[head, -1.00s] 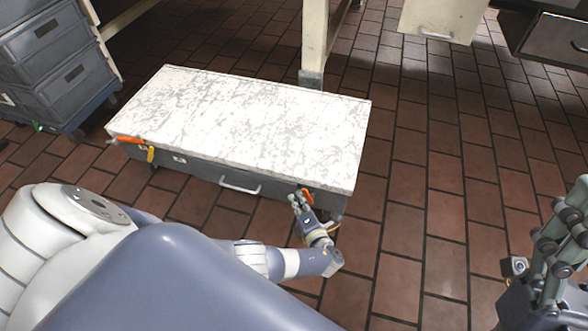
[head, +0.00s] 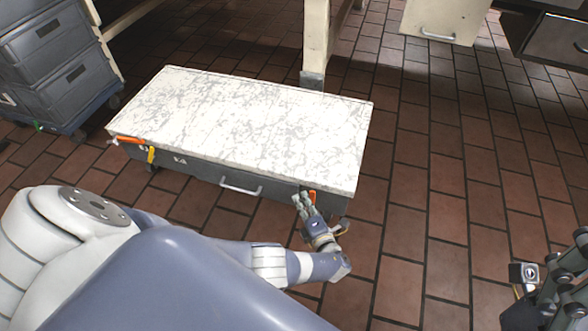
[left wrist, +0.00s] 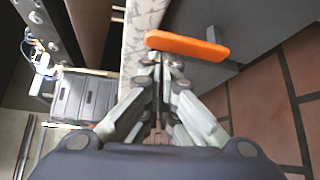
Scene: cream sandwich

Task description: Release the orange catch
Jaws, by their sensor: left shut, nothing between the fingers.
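The case (head: 215,180) is low and dark grey with a white, grey-mottled top, and it rests on the floor. An orange catch (head: 312,196) is on its front near the right end; it also shows in the left wrist view (left wrist: 187,45). Another orange catch (head: 130,140) sits at the front left corner. My left gripper (head: 302,197) is shut and empty, its fingertips beside the right-hand catch, (left wrist: 160,60) just under its near end in the wrist view. Contact is unclear. My right gripper (head: 568,268) is partly cut off at the right edge, away from the case.
A silver handle (head: 240,186) is on the case's front, and a yellow piece (head: 151,155) is near the left catch. Grey stacked crates (head: 55,65) stand at the upper left. A cream table leg (head: 315,40) stands behind the case. Tiled floor to the right is clear.

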